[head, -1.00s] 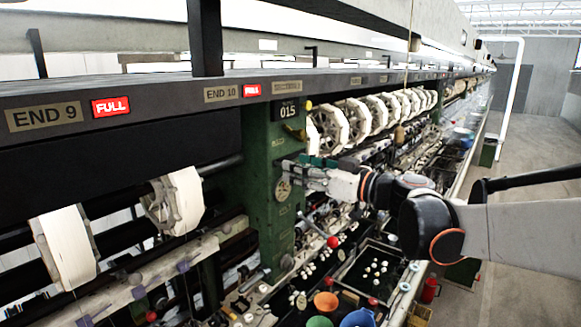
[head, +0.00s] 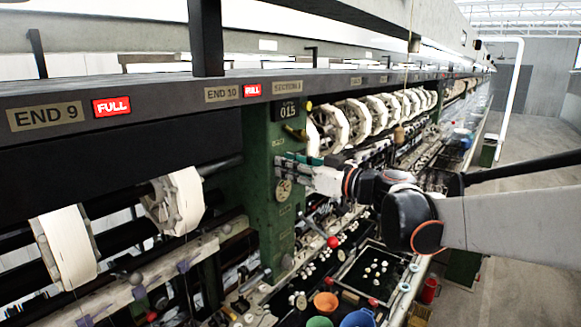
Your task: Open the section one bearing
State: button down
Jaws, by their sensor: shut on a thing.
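The green post (head: 262,214) stands between END 10 and the section to its right. My gripper (head: 284,163) reaches in from the right to the post's face, above the disc and below the yellow lever. Its jaws are shut on a small part at the post. The fingers hide that part, so I cannot tell its shape or whether the bearing is open.
White reels (head: 177,201) hang left of the post, and a row of reels (head: 365,121) runs to its right. A red-knobbed lever (head: 332,242) stands below my gripper. Orange (head: 325,302) and blue (head: 358,318) bowls are at the bottom.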

jog(key=w+d+b, duration=0.1)
jog(key=w+d, duration=0.1)
jog(key=w, duration=0.1)
jog(key=w+d, duration=0.2)
jog(key=w, duration=0.1)
jog(key=w+d+b, duration=0.1)
jog(key=w+d, duration=0.1)
jog(key=d, duration=0.1)
jog(key=shift+w+b, duration=0.35)
jog(key=shift+w, duration=0.05)
jog(key=c, duration=1.4)
grip_release()
jog(key=shift+a, duration=0.1)
jog(key=v, duration=1.2)
